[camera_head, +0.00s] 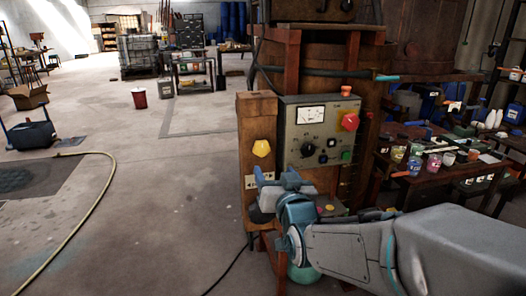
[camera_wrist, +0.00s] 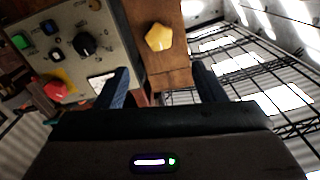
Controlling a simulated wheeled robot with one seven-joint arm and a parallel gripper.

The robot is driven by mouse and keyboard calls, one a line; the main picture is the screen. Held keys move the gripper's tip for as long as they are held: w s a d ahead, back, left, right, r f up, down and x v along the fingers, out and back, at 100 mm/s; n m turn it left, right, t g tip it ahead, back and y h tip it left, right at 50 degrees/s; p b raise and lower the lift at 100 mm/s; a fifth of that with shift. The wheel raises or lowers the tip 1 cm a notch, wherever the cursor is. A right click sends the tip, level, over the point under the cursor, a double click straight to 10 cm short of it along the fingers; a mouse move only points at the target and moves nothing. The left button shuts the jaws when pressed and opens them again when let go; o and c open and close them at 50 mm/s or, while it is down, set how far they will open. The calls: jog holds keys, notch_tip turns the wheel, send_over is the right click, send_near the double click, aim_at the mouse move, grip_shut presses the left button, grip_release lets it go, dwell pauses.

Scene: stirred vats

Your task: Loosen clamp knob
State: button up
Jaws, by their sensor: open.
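A yellow lobed knob (camera_head: 262,148), which looks like the clamp knob, sits on the front of a brown wooden post (camera_head: 256,110) left of a grey control panel (camera_head: 293,157). In the wrist view the yellow knob (camera_wrist: 159,37) lies ahead of the fingers, and nothing touches it. My gripper (camera_head: 272,180) is open and empty, just below the knob in the head view. In the wrist view its two blue-black fingers (camera_wrist: 163,86) stand apart, with the post showing between them. My gripper covers part of the plate with an arrow below the knob.
The panel carries a red knob (camera_head: 349,121), dark dials and a meter close to the right of the yellow knob. A table with small jars (camera_head: 433,160) stands at right. Open floor lies at left, with a yellow hose (camera_head: 95,208) and a red bucket (camera_head: 139,98).

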aim_at(262, 149)
jog(key=p+x, duration=0.2)
jog(key=x, duration=1)
jog(key=shift+w+a+f, duration=0.1)
jog(key=shift+w, duration=0.3)
